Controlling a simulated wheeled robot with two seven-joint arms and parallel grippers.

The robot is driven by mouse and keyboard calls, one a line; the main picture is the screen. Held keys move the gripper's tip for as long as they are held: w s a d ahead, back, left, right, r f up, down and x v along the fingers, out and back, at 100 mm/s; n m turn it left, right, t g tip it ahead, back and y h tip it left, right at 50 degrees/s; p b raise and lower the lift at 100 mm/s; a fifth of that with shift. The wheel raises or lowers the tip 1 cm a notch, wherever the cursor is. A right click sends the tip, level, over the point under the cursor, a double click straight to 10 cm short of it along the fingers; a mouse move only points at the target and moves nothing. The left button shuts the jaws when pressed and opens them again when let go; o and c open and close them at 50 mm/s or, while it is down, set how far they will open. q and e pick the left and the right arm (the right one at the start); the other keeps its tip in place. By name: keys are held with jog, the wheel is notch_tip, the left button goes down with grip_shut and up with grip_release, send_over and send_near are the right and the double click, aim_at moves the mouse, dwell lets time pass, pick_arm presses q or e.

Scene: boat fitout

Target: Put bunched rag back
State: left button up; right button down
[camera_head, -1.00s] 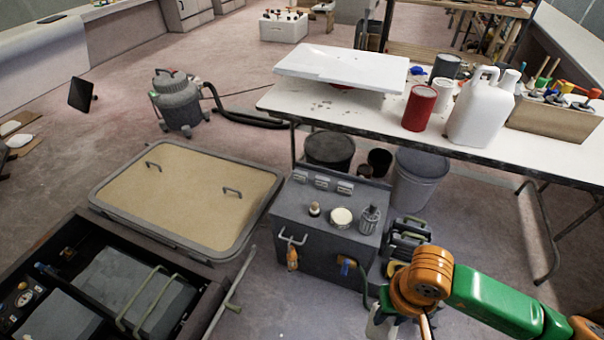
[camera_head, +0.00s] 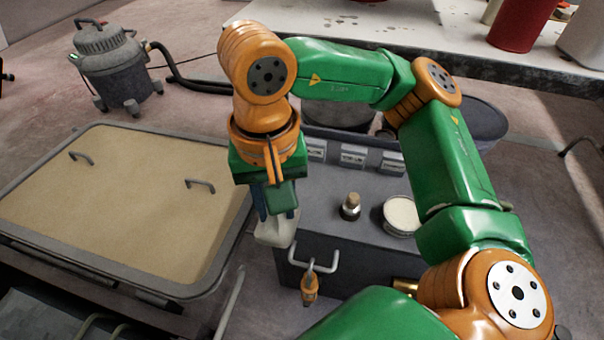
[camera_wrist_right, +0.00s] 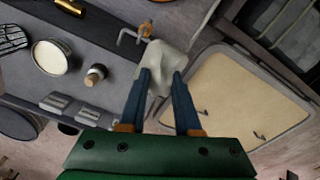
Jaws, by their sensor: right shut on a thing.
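A bunched, off-white rag (camera_head: 275,231) hangs crumpled from my right gripper (camera_head: 274,214), which points down. In the head view it overlaps the left top edge of a grey cabinet (camera_head: 340,242). The right wrist view shows the rag (camera_wrist_right: 170,52) pinched between the two blue fingers of this gripper (camera_wrist_right: 161,78). There it appears between the cabinet edge and the tan panel. Its height above the surfaces is hard to tell. My left gripper is not in view.
On the cabinet stand a small corked bottle (camera_head: 351,206) and a round cream-topped tin (camera_head: 401,214). A handle with an orange tag (camera_head: 310,288) sticks out in front. A framed tan panel (camera_head: 120,210) lies left. A white table (camera_head: 390,32) and shop vacuum (camera_head: 115,68) stand behind.

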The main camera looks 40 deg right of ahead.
jog(key=w+d+f+b, duration=0.1)
jog(key=w+d+f, duration=0.1)
jog(key=d+f, duration=0.1)
jog(key=w+d+f+b, duration=0.1)
jog(key=w+d+f, duration=0.2)
jog(key=d, duration=0.1)
jog(key=w+d+f+b, duration=0.1)
jog(key=w+d+f, duration=0.2)
jog(key=shift+w+d+f+b, duration=0.25)
jog(key=shift+f+b, duration=0.05)
jog(key=shift+f, duration=0.1)
notch_tip(320, 180, down, 3)
jog(key=shift+r+b, duration=0.1)
jog(key=shift+b, duration=0.6)
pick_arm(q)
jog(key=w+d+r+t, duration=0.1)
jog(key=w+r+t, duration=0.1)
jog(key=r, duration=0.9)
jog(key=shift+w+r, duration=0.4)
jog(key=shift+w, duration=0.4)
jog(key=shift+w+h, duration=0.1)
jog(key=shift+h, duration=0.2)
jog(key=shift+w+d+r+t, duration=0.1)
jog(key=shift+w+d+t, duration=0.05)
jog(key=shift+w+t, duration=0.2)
pick_arm(e)
jog(key=c, duration=0.6)
grip_release()
